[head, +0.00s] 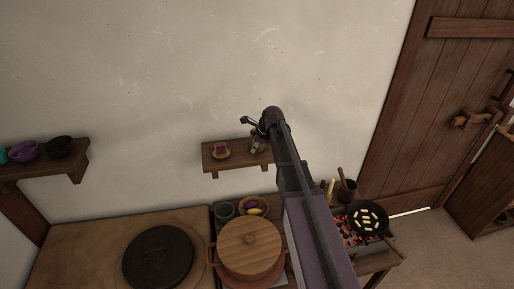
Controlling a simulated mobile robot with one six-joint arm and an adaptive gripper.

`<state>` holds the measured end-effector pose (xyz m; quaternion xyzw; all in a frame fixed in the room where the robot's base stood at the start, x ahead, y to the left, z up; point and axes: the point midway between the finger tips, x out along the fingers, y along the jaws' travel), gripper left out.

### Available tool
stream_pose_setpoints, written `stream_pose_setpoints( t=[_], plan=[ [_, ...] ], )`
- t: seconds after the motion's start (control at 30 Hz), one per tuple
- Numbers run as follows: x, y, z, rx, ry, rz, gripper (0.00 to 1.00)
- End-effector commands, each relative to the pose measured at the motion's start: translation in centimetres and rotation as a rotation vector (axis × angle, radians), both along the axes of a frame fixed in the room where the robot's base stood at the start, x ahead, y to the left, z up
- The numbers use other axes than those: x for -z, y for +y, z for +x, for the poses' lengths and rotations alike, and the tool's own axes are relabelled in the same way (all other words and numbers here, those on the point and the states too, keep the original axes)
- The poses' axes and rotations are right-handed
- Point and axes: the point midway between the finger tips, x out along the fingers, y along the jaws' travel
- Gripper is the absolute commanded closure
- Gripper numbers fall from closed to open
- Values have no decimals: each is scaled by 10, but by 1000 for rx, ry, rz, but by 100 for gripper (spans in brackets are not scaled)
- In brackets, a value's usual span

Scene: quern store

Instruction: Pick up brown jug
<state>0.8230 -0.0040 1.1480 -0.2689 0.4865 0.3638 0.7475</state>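My gripper (252,126) is at the end of my arm, just above the right part of a small wooden wall shelf (215,165). Its dark fingers point to the left. They are small and partly overlapped by my arm, so I cannot tell how far apart they are. A small brownish thing (256,147) shows at the shelf right below the fingers. It may be the brown jug, but it is mostly hidden by my gripper and arm. I cannot tell whether the fingers touch it.
Below are a large lidded pot (249,245), bowls (254,206), a dark round lid (159,257), a mortar (347,190) and a pan (368,216) over coals. Another shelf (45,167) holds bowls.

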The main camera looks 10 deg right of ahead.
Motion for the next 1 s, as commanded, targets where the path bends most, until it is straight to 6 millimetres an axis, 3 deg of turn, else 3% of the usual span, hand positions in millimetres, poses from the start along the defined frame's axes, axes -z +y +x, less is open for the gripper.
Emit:
stream_pose_setpoints(
  t=[0.17,0.8,0.9,1.0],
  plan=[
    [9,2,3,0,0,0,66],
    [9,2,3,1,0,0,66],
    [9,2,3,1,0,0,96],
    [9,2,3,1,0,0,100]
  ],
)
